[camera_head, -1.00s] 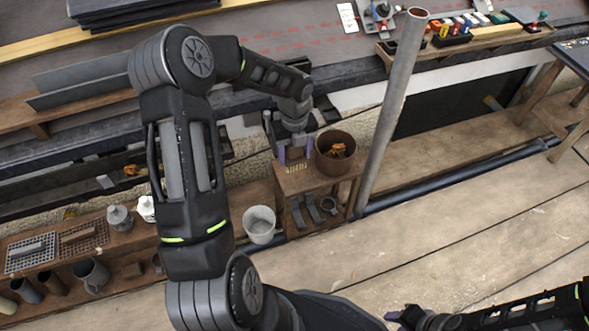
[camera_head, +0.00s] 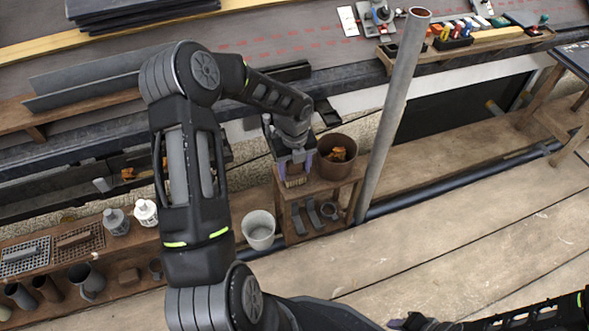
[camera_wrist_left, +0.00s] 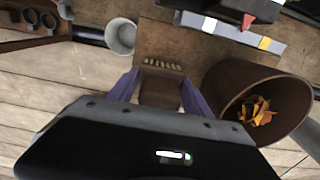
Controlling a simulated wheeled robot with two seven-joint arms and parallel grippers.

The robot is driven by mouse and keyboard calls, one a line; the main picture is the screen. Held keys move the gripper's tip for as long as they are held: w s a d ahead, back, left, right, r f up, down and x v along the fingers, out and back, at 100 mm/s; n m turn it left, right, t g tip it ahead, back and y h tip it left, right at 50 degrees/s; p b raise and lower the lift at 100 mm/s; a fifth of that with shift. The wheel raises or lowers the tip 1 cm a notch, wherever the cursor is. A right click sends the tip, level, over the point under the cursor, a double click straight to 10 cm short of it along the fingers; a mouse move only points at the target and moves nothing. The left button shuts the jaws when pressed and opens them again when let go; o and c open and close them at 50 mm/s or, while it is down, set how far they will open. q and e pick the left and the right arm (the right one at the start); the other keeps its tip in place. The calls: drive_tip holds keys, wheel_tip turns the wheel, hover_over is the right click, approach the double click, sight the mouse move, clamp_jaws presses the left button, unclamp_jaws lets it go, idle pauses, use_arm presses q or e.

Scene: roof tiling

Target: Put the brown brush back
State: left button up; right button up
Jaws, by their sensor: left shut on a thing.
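The brown brush (camera_wrist_left: 160,90) is between the purple fingers of my left gripper (camera_wrist_left: 160,95), with its pale bristle tufts pointing away from the gripper. In the head view my left gripper (camera_head: 296,168) is shut on the brush (camera_head: 296,181), over the left part of a small wooden stand (camera_head: 322,187). I cannot tell whether the bristles touch the stand top. My right gripper (camera_head: 402,319) is at the bottom edge of the head view, partly cut off, and its jaw opening does not show.
A brown pot (camera_head: 337,156) with orange scraps stands just right of the brush. A grey pole (camera_head: 392,115) leans beside the stand. A pale bucket (camera_head: 258,230) stands to the left. A low shelf (camera_head: 125,283) with bottles and pots is at the left.

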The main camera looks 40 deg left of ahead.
use_arm(q)
drive_tip(key=shift+f, duration=0.1)
drive_tip(key=o, duration=1.3)
wheel_tip(320, 180, up, 12)
drive_tip(key=p, duration=0.4)
